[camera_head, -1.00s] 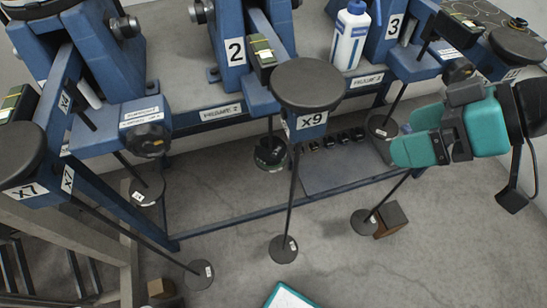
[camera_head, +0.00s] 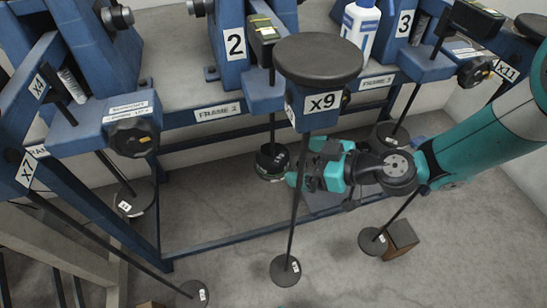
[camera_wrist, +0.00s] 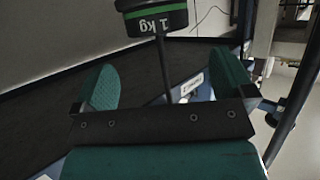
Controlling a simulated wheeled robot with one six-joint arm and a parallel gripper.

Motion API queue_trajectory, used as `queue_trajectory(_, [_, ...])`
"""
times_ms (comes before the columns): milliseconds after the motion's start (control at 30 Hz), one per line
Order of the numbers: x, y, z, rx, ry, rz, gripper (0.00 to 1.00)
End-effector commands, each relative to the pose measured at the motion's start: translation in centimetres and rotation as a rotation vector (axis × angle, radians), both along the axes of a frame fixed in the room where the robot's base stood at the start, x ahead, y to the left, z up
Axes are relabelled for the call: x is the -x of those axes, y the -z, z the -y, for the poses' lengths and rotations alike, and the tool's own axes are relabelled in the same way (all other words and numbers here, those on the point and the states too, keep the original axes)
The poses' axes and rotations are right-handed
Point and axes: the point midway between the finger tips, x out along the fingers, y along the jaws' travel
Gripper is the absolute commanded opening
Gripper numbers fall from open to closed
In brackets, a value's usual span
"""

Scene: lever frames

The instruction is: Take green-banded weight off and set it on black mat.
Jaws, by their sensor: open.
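The green-banded weight (camera_head: 271,161) hangs low on a rod under frame 2, behind the x9 post. In the wrist view it is a black disc (camera_wrist: 152,20) with a green band and an upside-down "1 kg" label. A thin rod runs between my fingers. My gripper (camera_head: 290,179) is open, just right of the weight in the head view. In the wrist view my fingers (camera_wrist: 166,84) are spread, with the weight beyond their tips.
The x9 lever end (camera_head: 318,60) and its hanging rod stand in front of the weight and partly cover my gripper. Other hanging weights are at left (camera_head: 136,200) and right (camera_head: 392,134). A brown block (camera_head: 401,238) sits on the floor. A blue rail (camera_head: 235,238) crosses low.

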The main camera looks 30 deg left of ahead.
Motion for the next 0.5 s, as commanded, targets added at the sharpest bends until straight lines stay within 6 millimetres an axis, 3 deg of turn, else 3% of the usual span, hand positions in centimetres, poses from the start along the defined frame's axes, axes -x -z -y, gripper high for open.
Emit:
queue_trajectory(100, [0.2,0.8,-2.0,-0.001,-0.003,0.001,1.0])
queue_trajectory(367, [0.3,1.6,-3.8,0.0,-0.001,0.0,1.0])
queue_trajectory(500, [0.3,2.6,-5.8,0.0,-0.001,0.001,1.0])
